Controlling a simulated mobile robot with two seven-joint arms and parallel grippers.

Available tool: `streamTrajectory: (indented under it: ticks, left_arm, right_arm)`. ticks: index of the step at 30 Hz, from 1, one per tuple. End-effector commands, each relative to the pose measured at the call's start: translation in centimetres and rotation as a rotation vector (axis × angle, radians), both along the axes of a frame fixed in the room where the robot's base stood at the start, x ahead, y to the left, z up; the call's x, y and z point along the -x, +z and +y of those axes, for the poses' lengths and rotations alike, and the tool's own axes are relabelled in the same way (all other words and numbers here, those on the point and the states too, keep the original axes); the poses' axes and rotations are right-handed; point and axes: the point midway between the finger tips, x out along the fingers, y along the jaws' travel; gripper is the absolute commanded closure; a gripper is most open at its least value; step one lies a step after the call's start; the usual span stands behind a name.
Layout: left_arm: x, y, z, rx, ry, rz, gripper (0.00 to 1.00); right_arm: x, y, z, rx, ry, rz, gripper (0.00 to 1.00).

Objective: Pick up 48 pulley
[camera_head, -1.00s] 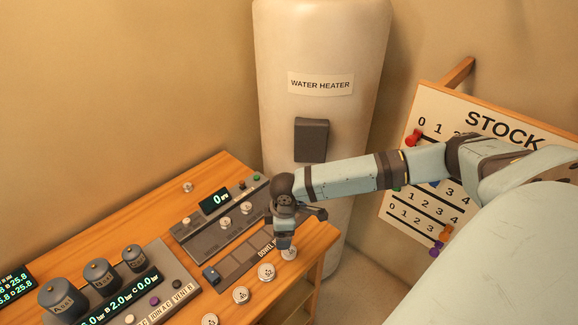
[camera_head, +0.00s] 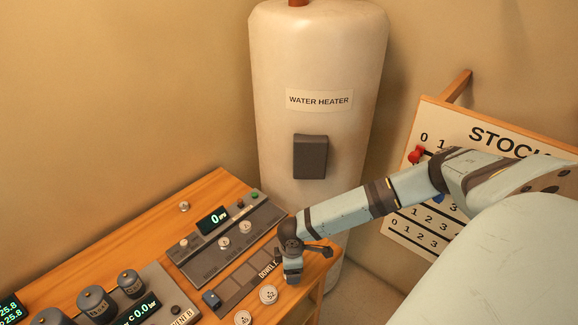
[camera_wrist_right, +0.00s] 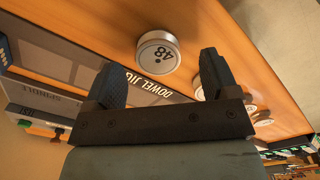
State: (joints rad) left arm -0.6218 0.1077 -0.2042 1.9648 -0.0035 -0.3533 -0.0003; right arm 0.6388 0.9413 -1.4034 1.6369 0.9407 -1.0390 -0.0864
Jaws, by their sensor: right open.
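The 48 pulley (camera_wrist_right: 158,53) is a pale metal disc with a dark "48" on its top. In the right wrist view it stands on the wooden bench, beyond the fingertips and between their lines, nearer the left finger. My right gripper (camera_wrist_right: 162,75) is open with nothing between its fingers. In the head view the right gripper (camera_head: 292,275) is low over the bench's right end, beside the dowel jig, and the 48 pulley is hidden there. My left gripper is not in view.
The dowel jig (camera_head: 238,284) lies beside the gripper. Other pulleys, including one marked 52 (camera_head: 268,295), stand along the bench's near edge. A spindle panel (camera_head: 205,262) with knobs is behind. The water heater (camera_head: 275,130) and stock board (camera_head: 410,225) stand beyond.

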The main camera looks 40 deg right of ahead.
Motion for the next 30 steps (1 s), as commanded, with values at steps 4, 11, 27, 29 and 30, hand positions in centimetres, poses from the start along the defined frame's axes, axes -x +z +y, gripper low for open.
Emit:
streamTrajectory:
  ticks: [4, 11, 27, 29, 30]
  left_arm:
    - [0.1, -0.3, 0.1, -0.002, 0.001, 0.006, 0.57]
    - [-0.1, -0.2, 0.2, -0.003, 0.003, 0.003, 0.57]
    - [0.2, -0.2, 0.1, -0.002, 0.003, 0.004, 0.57]
    - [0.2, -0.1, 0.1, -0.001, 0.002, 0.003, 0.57]
    - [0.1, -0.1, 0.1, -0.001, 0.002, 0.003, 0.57]
  right_arm:
    - [0.6, -1.8, 0.1, -0.001, 0.001, 0.001, 0.20]
    - [0.8, -2.2, 0.2, -0.001, 0.001, 0.000, 0.20]
    - [0.8, -2.1, 0.1, -0.001, 0.001, 0.000, 0.75]
    - [0.7, -2.0, 0.1, -0.001, 0.001, 0.000, 0.75]
    - [0.7, -1.9, 0.1, -0.001, 0.001, -0.001, 0.75]
